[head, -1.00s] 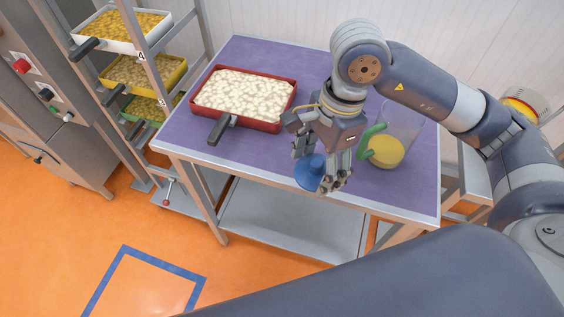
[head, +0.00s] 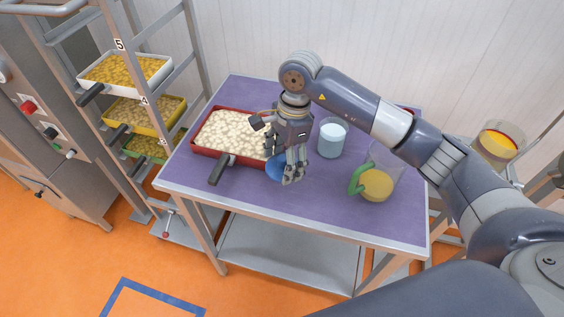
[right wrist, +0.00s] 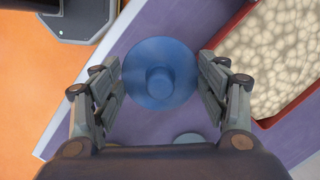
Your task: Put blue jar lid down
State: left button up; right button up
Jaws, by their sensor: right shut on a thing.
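My right gripper (head: 280,167) points down over the purple table, just right of the red tray. It is shut on the blue jar lid (head: 277,173). In the right wrist view the round blue lid (right wrist: 160,92), with a knob in its middle, sits between the two fingers (right wrist: 160,75). In the head view the fingers partly hide the lid, and I cannot tell whether it touches the table. An open glass jar (head: 332,138) with pale contents stands to the right of the gripper. My left gripper is not in view.
The purple table (head: 235,197) holds a red tray (head: 228,158) of pale pieces with a dark handle. A clear jug (head: 376,184) with a green handle and yellow contents stands at the right. The table's front middle is clear. A rack with trays (head: 125,72) stands left.

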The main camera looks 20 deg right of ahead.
aim_at(282, 169)
jog(key=shift+w+f, duration=0.15)
jog(key=shift+w, duration=0.2)
notch_tip(282, 169, down, 3)
jog(key=shift+s+r+p, duration=0.1)
jog(key=shift+p, duration=1)
jog(key=shift+f, duration=0.3)
jog(key=shift+f+b, duration=0.15)
jog(key=shift+b, duration=0.2)
jog(key=o, duration=0.9)
